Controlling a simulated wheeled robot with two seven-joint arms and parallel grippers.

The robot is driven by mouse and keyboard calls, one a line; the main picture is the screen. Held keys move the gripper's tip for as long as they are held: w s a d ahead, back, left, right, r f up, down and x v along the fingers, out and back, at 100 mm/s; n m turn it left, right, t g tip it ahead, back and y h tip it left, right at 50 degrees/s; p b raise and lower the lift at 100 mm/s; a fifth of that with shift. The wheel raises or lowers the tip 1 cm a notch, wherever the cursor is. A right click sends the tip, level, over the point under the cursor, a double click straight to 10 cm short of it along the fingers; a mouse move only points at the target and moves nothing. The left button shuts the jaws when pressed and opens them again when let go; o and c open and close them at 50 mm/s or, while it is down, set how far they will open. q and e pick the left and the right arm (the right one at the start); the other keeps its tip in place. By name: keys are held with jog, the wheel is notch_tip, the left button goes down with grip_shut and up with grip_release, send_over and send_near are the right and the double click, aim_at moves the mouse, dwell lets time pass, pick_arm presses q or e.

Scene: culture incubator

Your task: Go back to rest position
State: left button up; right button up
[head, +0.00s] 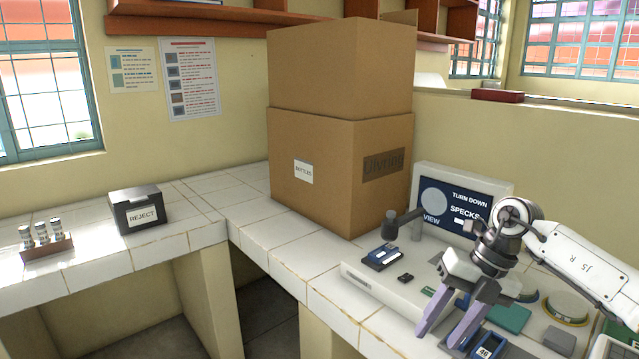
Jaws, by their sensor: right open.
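My right gripper (451,322) hangs over the right part of the tiled counter, with its arm coming in from the right. Its two purple-grey fingers are apart and point down to the left, with nothing visible between them. Below and beside the fingertips is a small dark blue tray marked 46 (488,346). My left gripper is not in this view.
A screen (457,203) reading "TURN DOWN SPECKS" stands behind the right gripper. Stacked cardboard boxes (335,165) stand at the counter corner. A black REJECT box (140,208) and a vial rack (47,248) sit on the left counter. The counter front (270,235) is clear.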

jog(key=s+a+f+m+t+y, duration=0.1)
jog(key=s+a+m+y, duration=0.15)
jog(key=a+y, duration=0.4)
jog(key=s+a+m+t+y, duration=0.1)
jog(key=s+a+t+y, duration=0.15)
jog(key=a, duration=0.75)
jog(key=s+a+f+m+y, duration=0.1)
jog(key=s+a+m+y, duration=0.15)
jog(key=a+y, duration=0.4)
jog(key=s+d+f+m+t+h, duration=0.3)
jog(key=d+f+m+t+h, duration=0.85)
jog(key=m, duration=0.85)
jog(key=s+d+f+m+g+h, duration=0.3)
jog(key=s+f, duration=0.5)
jog(key=s, duration=0.1)
jog(key=s+d+f+m+g+h, duration=0.2)
jog(key=s+d+f+m+g, duration=0.1)
jog(key=s+f, duration=0.5)
jog(key=shift+s+d+m+g+h, duration=0.15)
jog(key=shift+s+m+g+h, duration=0.15)
jog(key=shift+s+h, duration=0.1)
